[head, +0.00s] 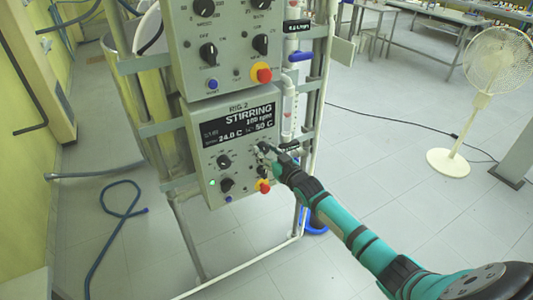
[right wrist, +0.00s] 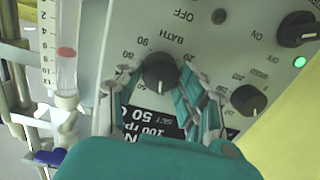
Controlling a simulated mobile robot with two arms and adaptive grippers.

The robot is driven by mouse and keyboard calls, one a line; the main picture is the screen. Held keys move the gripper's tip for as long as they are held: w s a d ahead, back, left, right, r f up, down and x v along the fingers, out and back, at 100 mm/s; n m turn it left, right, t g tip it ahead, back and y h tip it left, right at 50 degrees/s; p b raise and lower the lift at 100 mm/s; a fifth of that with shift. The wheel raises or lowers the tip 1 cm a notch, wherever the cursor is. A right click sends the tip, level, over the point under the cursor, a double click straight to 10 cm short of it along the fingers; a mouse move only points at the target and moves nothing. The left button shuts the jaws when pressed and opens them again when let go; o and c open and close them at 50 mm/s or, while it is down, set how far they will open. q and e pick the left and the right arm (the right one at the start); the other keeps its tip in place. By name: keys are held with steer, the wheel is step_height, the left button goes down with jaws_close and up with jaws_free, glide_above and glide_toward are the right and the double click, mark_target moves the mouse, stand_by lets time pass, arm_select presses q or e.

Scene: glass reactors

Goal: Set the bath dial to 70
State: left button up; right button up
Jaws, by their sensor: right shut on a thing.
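The bath dial (right wrist: 160,72) is a round black knob on a grey control panel, with the word BATH and a ring of numbers around it. My right gripper (right wrist: 155,82) has its teal and grey fingers on both sides of the dial, shut on it. In the head view my right gripper (head: 266,150) reaches the RIG 2 control box (head: 214,190) from the right and hides most of the dial. The box's display (head: 240,126) reads STIRRING, 100 rpm, 24.0 C and 50 C. My left gripper is out of view.
Other black knobs (right wrist: 249,99) and a green light (right wrist: 299,62) sit near the dial. A second control box (head: 225,45) is above. A glass tube (right wrist: 67,45) stands beside the panel.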

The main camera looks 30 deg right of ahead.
steer(key=m, duration=0.1)
steer(key=m+b, duration=0.1)
steer(key=m, duration=0.1)
steer(key=shift+f+m+y, duration=0.3)
steer(key=m+b, duration=0.2)
steer(key=m, duration=0.1)
steer(key=shift+f, duration=0.1)
steer(key=m+b, duration=0.2)
steer(key=m, duration=0.1)
steer(key=shift+m, duration=0.4)
steer(key=shift+m+t+b, duration=0.4)
steer(key=shift+m+b, duration=0.35)
steer(key=shift+m, duration=0.85)
steer(key=o, duration=1.1)
steer(key=shift+o, duration=0.2)
steer(key=shift+s, duration=0.1)
